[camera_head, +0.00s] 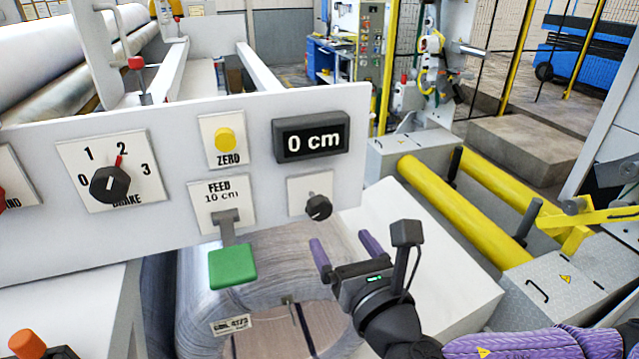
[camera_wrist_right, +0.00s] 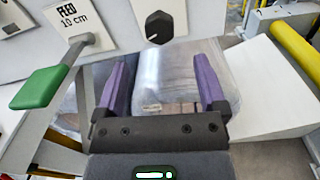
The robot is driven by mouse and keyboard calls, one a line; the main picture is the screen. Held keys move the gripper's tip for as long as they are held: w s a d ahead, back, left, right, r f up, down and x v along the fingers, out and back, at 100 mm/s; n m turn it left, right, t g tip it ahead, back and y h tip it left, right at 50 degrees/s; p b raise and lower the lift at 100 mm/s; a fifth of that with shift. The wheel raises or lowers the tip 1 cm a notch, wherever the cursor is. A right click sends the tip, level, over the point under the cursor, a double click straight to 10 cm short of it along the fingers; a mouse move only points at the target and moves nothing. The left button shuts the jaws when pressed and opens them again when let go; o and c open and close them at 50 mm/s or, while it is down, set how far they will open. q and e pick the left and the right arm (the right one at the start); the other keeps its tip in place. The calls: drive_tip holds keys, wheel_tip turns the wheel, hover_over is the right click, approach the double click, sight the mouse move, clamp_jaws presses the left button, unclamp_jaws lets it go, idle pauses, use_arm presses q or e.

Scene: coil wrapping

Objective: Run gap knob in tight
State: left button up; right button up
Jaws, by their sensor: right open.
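A small black knob (camera_head: 319,207) sits on a pale square plate at the right end of the white panel. I can read no label on its plate, so I cannot tell if it is the gap knob. In the right wrist view the knob (camera_wrist_right: 159,27) shows at top middle, beyond the fingertips. My right gripper (camera_head: 344,246) is open and empty, with two purple fingers apart, below and slightly right of the knob and not touching it. Its fingers also frame the wrapped coil in the right wrist view (camera_wrist_right: 163,85). My left gripper is not in view.
The green feed lever (camera_head: 232,266) sticks out left of my right gripper. The brake dial (camera_head: 109,184), yellow zero button (camera_head: 225,140) and "0 cm" display (camera_head: 311,137) share the panel. The wrapped coil (camera_head: 275,260) lies below. Yellow rollers (camera_head: 450,215) stand at right.

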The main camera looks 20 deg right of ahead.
sight(322, 214)
drive_tip(key=w, duration=0.3)
drive_tip(key=w+p, duration=0.1)
drive_tip(key=w, duration=0.5)
drive_tip(key=shift+w+a+f+p, duration=0.2)
drive_tip(key=shift+a+p, duration=0.1)
clamp_jaws()
